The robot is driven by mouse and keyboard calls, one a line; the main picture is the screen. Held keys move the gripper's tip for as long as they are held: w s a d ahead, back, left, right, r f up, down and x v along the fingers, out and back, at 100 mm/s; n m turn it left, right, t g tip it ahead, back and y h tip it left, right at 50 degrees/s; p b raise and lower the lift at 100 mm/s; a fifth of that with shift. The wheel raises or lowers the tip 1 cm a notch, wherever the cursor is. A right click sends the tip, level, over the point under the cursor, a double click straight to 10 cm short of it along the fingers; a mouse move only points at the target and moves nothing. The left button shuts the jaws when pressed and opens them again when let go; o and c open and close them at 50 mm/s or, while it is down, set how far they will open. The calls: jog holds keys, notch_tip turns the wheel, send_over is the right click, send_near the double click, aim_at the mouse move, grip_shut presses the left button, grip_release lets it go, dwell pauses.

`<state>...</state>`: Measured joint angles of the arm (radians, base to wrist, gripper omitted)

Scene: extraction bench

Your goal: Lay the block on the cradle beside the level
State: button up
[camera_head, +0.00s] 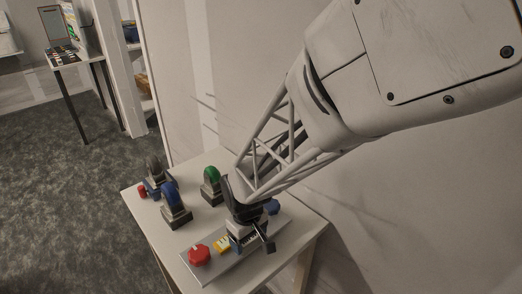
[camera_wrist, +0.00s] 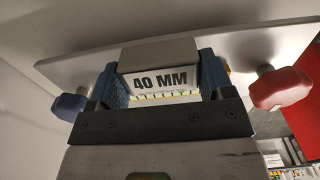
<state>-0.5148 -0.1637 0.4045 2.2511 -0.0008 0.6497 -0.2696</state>
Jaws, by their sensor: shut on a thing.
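The block (camera_wrist: 160,77) is grey with a white face marked "40 MM" and a coloured scale along its lower edge. In the wrist view it sits between the blue pads of my gripper (camera_wrist: 162,84), which is shut on it. In the head view my gripper (camera_head: 252,241) points down over the grey plate (camera_head: 211,275), which seems to be the cradle. The plate bears a red knob (camera_head: 199,254) and a blue knob (camera_head: 271,207). A small yellow piece (camera_head: 222,243), possibly the level, lies between the red knob and my gripper. I cannot tell whether the block touches the plate.
Behind the plate on the white table stand a dark-based blue piece (camera_head: 175,205), a green arched piece (camera_head: 211,184) and a dark arched piece (camera_head: 155,172) near a small red one (camera_head: 142,189). A wall runs along the right. Bare table shows at the left front.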

jog(key=shift+f, duration=0.1)
jog(key=o, duration=1.1)
notch_tip(320, 180, up, 12)
dwell(0.8)
jog(key=s+d+r+m+t, duration=0.1)
jog(key=s+d+r+m, duration=0.2)
jog(key=d, duration=0.5)
jog(key=s+d+r+m, duration=0.3)
jog(key=s+d, duration=0.2)
jog(key=d, duration=0.3)
jog(key=s+d+r+m+t, duration=0.1)
jog(key=s+d+r+m, duration=0.2)
jog(key=s+d, duration=0.2)
jog(key=shift+d+t, duration=0.3)
jog(key=shift+d, duration=1.45)
